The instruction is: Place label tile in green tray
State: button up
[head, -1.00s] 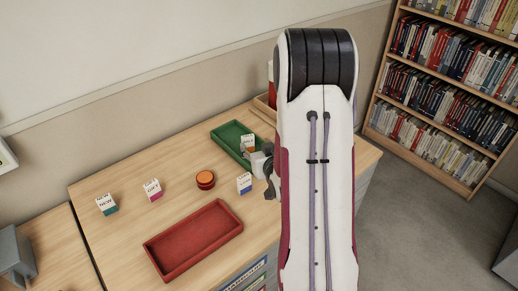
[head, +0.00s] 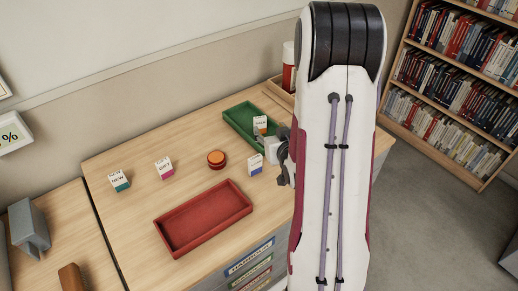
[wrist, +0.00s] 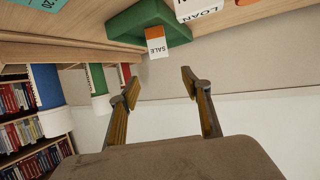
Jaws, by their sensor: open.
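The SALE label tile (head: 260,122), white on an orange base, stands at the right end of the green tray (head: 237,112). In the wrist view the tile (wrist: 157,42) is seen against the green tray (wrist: 125,22), just beyond my fingertips and apart from them. My gripper (wrist: 160,86) is open, with nothing between its fingers. In the head view my gripper (head: 264,142) is just in front of the tile, partly hidden by my arm. A blue-based tile (head: 255,167) stands on the table close by.
A red tray (head: 203,218) lies at the front. A teal NEW tile (head: 119,181), a pink GIFT tile (head: 164,168) and an orange-topped round tin (head: 217,159) stand on the table. A bookshelf (head: 455,90) is at right.

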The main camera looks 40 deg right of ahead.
jog(key=s+a+r+n+g+y, duration=0.1)
jog(key=s+a+r+g, duration=0.1)
jog(key=a+r, duration=0.5)
jog(key=s+a+r+n+g+y, duration=0.1)
jog(key=s+a+r, duration=0.2)
jog(key=a+r, duration=0.35)
jog(key=s+a+r+n+g+y, duration=0.1)
jog(key=s+a+g, duration=0.1)
jog(key=s+a, duration=0.5)
jog(key=s+a+r+n+g+y, duration=0.1)
jog(key=s+a+r+y, duration=0.1)
jog(key=s+a, duration=0.6)
jog(key=s, duration=0.4)
jog(key=shift+s+r+g, duration=0.2)
jog(key=shift+s+g, duration=0.15)
jog(key=shift+g, duration=0.05)
